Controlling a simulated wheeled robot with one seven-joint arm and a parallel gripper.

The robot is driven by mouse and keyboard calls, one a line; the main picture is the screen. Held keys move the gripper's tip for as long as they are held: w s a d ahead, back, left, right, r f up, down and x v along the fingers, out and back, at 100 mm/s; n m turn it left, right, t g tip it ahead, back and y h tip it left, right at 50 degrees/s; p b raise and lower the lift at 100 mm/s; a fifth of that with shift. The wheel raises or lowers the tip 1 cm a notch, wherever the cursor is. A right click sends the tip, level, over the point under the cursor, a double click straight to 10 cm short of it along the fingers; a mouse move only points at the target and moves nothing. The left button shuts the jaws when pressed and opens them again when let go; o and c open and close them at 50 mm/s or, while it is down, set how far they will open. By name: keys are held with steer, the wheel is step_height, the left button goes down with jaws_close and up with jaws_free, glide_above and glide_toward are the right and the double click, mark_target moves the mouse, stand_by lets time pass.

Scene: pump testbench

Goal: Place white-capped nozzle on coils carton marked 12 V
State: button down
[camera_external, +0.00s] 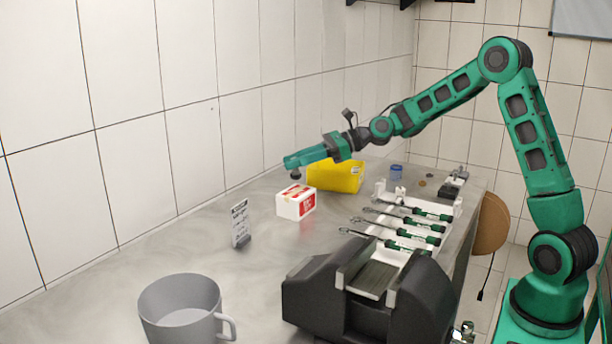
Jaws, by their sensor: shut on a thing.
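A small white and red carton (296,203), which I take for the coils carton, stands on the bench near the wall; its marking is too small to read. My gripper (294,164) is above the carton and pointing left, shut on a small dark piece (296,175) that hangs below the jaws. This piece looks like the nozzle; a white cap cannot be made out on it. The piece is over the carton's upper part, with what looks like a small gap between them.
A yellow bin (345,177) stands right behind the carton. A white tray (393,243) with green-handled tools lies to the right. A small sign (240,223), a grey mug (180,306) and a black machine (325,293) are nearer.

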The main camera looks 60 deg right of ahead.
mark_target(296, 173)
step_height(296, 173, down, 4)
steer(key=shift+f, duration=0.1)
stand_by(0.4)
steer(key=c, duration=1.5)
jaws_free()
steer(key=v, duration=1.2)
